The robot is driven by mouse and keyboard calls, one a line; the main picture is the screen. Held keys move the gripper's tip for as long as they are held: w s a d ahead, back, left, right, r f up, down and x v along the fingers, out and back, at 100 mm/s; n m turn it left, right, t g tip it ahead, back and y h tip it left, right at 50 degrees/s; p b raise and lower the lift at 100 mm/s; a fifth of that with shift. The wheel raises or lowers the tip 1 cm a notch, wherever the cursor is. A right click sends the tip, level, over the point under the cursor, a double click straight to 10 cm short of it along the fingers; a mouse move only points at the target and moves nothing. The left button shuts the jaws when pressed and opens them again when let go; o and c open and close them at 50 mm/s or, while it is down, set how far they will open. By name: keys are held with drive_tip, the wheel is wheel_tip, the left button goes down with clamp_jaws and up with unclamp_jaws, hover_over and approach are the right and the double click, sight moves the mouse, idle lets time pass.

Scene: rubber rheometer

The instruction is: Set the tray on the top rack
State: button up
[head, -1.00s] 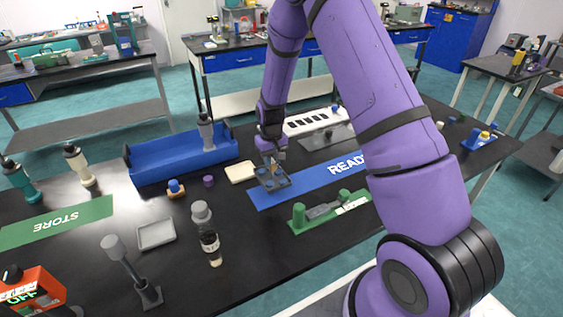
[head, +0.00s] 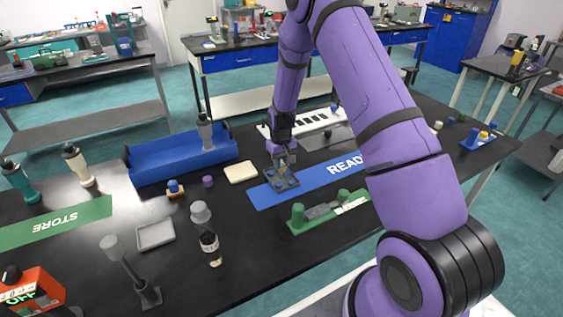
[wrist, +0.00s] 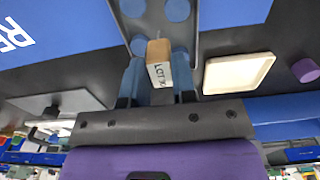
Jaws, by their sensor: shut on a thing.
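A small dark grey-blue tray (head: 287,182) with round blue wells shows over the left part of the blue READY mat (head: 262,195). My gripper (head: 282,162) is shut on the tray's tan upright handle. In the wrist view the handle (wrist: 158,62) carries a white label and sits between my gripper's two blue fingers (wrist: 158,82). The tray (wrist: 209,13) extends beyond the handle there, partly cut off by the frame edge. The gap between tray and mat is hard to tell. I cannot make out for certain which thing is the top rack.
A cream square plate (head: 241,172) lies left of the tray. A long blue bin (head: 180,165) stands further left. A green fixture (head: 325,212) is in front of the mat.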

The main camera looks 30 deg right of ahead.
drive_tip(key=shift+f, duration=0.1)
drive_tip(key=o, duration=0.9)
drive_tip(key=shift+o, duration=0.2)
